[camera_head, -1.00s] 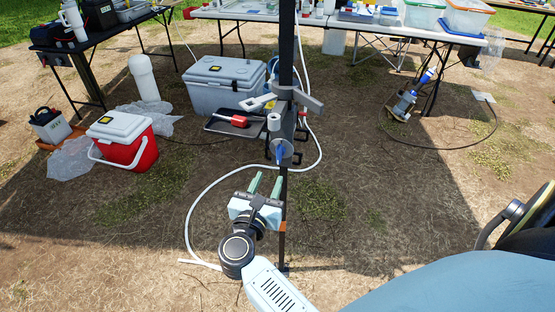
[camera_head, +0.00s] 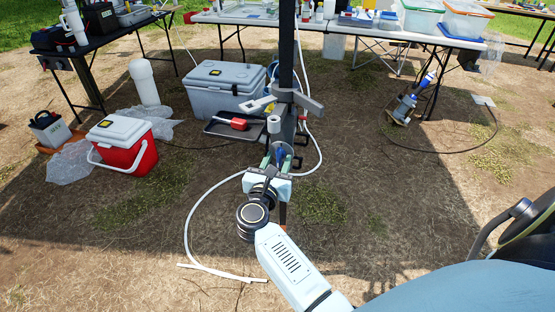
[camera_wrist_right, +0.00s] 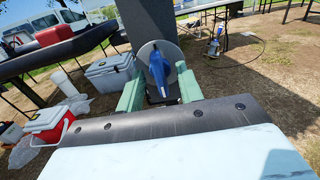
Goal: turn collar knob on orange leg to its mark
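The blue knob (camera_head: 280,153) is on a grey round plate on the dark upright leg (camera_head: 286,50). In the right wrist view the blue knob (camera_wrist_right: 158,68) stands near upright, tilted slightly, in front of its grey disc (camera_wrist_right: 172,50). My right gripper (camera_head: 277,162) is at the knob. Its green fingers are apart, one on each side of the knob in the wrist view (camera_wrist_right: 160,92), with gaps visible. Whether the fingertips reach past the knob is unclear. The mark cannot be made out. My left gripper is not in view.
Grey clamp arms (camera_head: 296,98) and a tray with a red-handled tool (camera_head: 232,123) are just above and left of the knob. A white hose (camera_head: 196,205) loops on the ground. A red cooler (camera_head: 124,148) and grey cooler (camera_head: 222,88) stand left.

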